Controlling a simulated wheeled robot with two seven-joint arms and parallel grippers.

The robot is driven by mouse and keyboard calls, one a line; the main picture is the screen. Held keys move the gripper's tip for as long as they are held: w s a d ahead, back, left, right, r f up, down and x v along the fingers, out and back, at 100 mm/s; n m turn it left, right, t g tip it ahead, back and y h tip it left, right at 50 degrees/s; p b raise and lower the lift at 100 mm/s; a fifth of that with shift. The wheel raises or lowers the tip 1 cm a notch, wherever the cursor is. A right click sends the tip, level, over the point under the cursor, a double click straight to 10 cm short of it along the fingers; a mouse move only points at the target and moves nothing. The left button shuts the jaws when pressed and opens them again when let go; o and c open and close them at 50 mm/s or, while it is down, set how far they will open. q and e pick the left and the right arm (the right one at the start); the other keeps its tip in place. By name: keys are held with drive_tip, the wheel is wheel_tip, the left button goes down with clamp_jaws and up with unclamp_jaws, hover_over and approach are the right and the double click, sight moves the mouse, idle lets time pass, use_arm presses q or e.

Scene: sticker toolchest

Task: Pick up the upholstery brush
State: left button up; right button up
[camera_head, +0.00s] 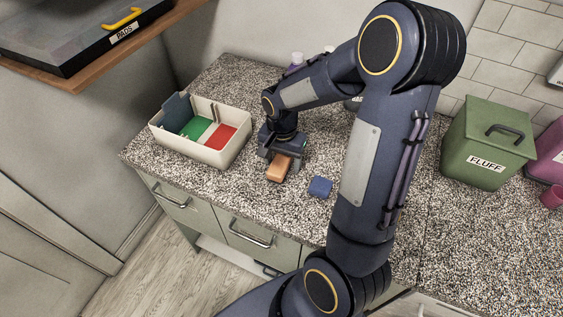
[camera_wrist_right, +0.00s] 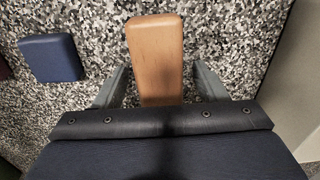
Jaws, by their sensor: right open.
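The upholstery brush appears to be the orange-brown wooden block (camera_head: 279,168) on the speckled counter near its front edge; no bristles show. In the right wrist view the same wooden block (camera_wrist_right: 156,50) lies lengthwise between the fingers. My right gripper (camera_head: 281,158) is low over the block, with its jaws open. In the wrist view the right gripper's fingers (camera_wrist_right: 160,88) stand on either side of the block, with gaps visible. The gripper's body hides the near end of the block. My left gripper is not in view.
A small blue block (camera_head: 320,187) sits right of the wooden block. A cream box (camera_head: 235,150) with green, white and red compartments stands to the left. A green bin labelled FLUFF (camera_head: 484,143) stands at the right. A shelf (camera_head: 120,52) holds a black case labelled PADS.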

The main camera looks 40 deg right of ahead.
drive_tip(key=shift+c, duration=0.2)
drive_tip(key=c, duration=1)
drive_tip(key=shift+c, duration=0.2)
drive_tip(key=shift+r, duration=0.15)
